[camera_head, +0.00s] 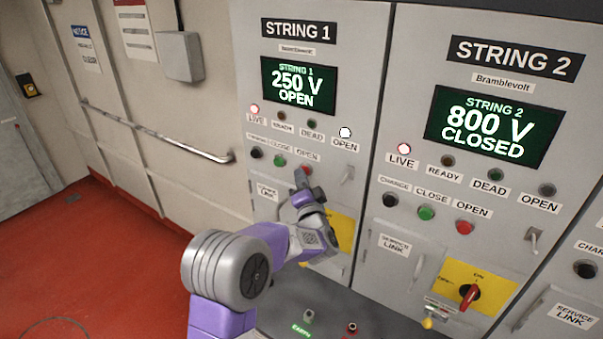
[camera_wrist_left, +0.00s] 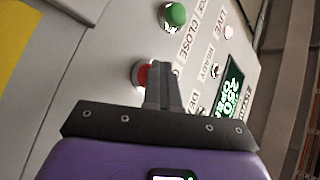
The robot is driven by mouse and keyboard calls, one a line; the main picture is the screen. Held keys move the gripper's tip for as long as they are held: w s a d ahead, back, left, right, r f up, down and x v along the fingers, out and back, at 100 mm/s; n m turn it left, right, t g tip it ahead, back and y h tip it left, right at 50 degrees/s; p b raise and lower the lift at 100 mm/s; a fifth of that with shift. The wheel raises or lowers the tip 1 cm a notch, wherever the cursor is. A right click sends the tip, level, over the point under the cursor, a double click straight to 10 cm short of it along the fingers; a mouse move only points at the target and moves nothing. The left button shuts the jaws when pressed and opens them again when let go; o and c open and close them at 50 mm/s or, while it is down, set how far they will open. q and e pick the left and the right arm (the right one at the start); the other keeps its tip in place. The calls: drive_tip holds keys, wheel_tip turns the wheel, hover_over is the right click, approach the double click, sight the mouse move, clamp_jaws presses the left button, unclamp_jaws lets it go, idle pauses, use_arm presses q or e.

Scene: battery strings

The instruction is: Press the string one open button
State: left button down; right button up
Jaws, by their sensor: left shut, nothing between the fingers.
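The STRING 1 cabinet's screen (camera_head: 297,85) reads 250 V OPEN. Its red open button (camera_head: 307,170) sits under the OPEN label, right of the green close button (camera_head: 280,160) and the black button (camera_head: 256,153). My left gripper (camera_head: 302,182) is shut, with its fingertips at the red button, partly covering it. In the left wrist view, the closed fingertips (camera_wrist_left: 163,70) overlap the edge of the red button (camera_wrist_left: 140,74); whether they touch it I cannot tell. The green button (camera_wrist_left: 174,15) is clear above. My right gripper is not in view.
The white OPEN lamp (camera_head: 345,132) and the LIVE lamp (camera_head: 254,109) of string 1 look lit. The STRING 2 cabinet (camera_head: 380,290) stands to the right, its screen (camera_head: 493,126) reading 800 V CLOSED. A handrail (camera_head: 160,138) runs along the left wall.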

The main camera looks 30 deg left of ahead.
use_arm(q)
drive_tip(key=shift+s+d, duration=0.15)
idle(0.3)
drive_tip(key=s, duration=0.4)
drive_tip(key=s+b, duration=0.1)
drive_tip(key=shift+s+a+f, duration=0.1)
drive_tip(key=shift+s+a, duration=0.2)
drive_tip(key=shift+s, duration=0.1)
idle(0.5)
